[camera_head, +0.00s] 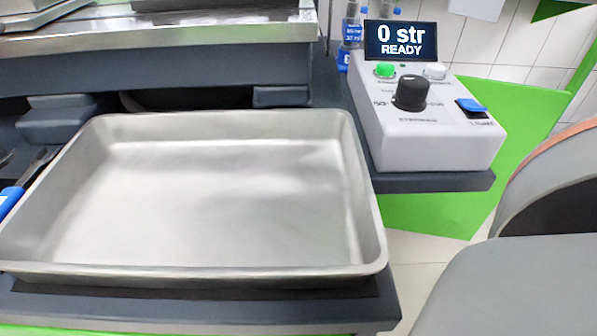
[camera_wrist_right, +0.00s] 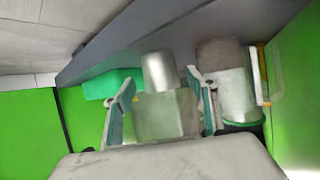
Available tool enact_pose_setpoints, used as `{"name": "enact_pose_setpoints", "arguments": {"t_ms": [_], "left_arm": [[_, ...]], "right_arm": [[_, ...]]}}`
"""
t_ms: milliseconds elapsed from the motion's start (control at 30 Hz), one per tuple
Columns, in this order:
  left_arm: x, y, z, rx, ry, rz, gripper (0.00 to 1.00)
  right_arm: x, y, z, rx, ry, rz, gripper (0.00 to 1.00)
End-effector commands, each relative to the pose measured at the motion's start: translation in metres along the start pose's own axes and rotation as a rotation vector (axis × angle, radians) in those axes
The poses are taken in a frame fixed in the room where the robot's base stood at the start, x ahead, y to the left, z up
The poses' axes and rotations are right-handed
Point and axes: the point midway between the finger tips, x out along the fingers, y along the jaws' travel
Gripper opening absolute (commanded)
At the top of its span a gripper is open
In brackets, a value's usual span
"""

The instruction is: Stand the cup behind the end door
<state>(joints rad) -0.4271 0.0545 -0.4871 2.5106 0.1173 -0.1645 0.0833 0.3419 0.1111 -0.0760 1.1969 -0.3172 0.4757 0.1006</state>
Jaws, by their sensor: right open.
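My right gripper (camera_wrist_right: 161,82) shows in the right wrist view with its two fingers apart. A shiny metal cylinder (camera_wrist_right: 158,70), which may be the cup, shows between and beyond the fingertips. A grey block-like shape (camera_wrist_right: 160,115) lies below it between the fingers; I cannot tell whether anything touches. Right of the fingers stands a pale cylindrical vessel (camera_wrist_right: 236,95) with a green rim at its lower end. A clear panel with an orange edge (camera_wrist_right: 263,75) is beside it; I cannot tell whether this is the end door. My left gripper is not in view.
In the head view a large, empty metal tray (camera_head: 371,200) fills the front left. A control box (camera_head: 440,145) with a "0 str READY" display (camera_head: 400,41) stands behind it on the right. In the wrist view, a green block (camera_wrist_right: 105,84) lies left of the fingers, near a dark ledge (camera_wrist_right: 150,35).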

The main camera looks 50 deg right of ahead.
Motion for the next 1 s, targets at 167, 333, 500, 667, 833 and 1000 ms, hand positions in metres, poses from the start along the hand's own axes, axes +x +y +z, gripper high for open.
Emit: {"name": "enact_pose_setpoints", "arguments": {"t_ms": [167,333,500,667,833,1000], "left_arm": [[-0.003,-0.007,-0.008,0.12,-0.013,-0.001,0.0],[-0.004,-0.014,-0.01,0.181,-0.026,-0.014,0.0],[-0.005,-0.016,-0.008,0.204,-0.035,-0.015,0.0],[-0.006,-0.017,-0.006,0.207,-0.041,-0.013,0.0],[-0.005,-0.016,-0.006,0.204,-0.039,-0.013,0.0],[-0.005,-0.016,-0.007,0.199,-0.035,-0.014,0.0]], "right_arm": [[-0.032,0.001,-0.005,-0.003,0.006,0.001,0.57],[-0.052,0.001,-0.003,-0.001,0.004,0.001,0.57],[-0.059,0.001,-0.001,0.0,0.001,0.001,0.57],[-0.06,0.0,0.0,0.0,0.0,0.0,0.57],[-0.06,0.0,0.0,0.0,0.0,0.0,0.57],[-0.06,0.0,0.0,0.0,0.0,0.0,0.57]]}}
